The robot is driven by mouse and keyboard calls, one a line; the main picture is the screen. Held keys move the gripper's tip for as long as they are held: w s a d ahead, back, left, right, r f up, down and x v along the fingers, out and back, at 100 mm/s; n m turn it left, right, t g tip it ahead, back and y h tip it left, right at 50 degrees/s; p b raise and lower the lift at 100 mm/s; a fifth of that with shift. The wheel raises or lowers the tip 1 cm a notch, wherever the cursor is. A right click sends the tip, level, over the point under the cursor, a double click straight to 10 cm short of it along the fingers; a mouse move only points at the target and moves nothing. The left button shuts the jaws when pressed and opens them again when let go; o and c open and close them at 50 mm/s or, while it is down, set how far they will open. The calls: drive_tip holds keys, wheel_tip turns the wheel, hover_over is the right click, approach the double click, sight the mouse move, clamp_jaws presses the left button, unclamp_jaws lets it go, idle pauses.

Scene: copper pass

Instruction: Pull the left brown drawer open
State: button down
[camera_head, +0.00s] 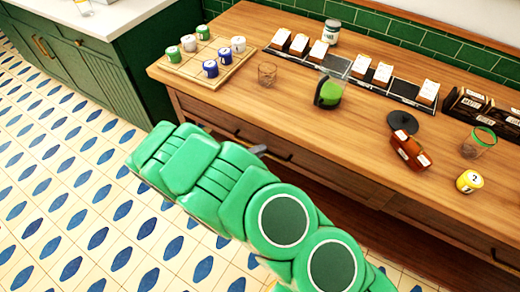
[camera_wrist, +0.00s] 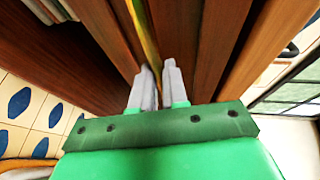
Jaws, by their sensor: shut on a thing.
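The left brown drawer (camera_head: 335,184) is in the front of the wooden counter, just under its top. Its dark bar handle (camera_head: 280,154) shows partly beside my gripper (camera_head: 259,150). My green arm covers much of the drawer's left part in the head view. In the wrist view my gripper's grey fingers (camera_wrist: 158,88) are close together, shut on the handle against brown wood panels. A thin yellowish strip (camera_wrist: 146,35) runs up from between the fingertips. The fingers hide most of the grip. I cannot tell whether the drawer stands slightly out.
A green cabinet (camera_head: 95,70) stands at left. The tiled floor (camera_head: 70,200) before the counter is clear.

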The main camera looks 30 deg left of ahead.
drive_tip(key=s, duration=2.8)
drive_tip(key=shift+s, duration=0.3)
drive_tip(key=shift+f, duration=0.1)
drive_tip(key=c, duration=1.1)
unclamp_jaws()
drive_tip(key=shift+c, duration=0.2)
drive_tip(key=v, duration=0.7)
drive_tip(key=shift+s, duration=0.35)
drive_tip(key=shift+a, duration=0.1)
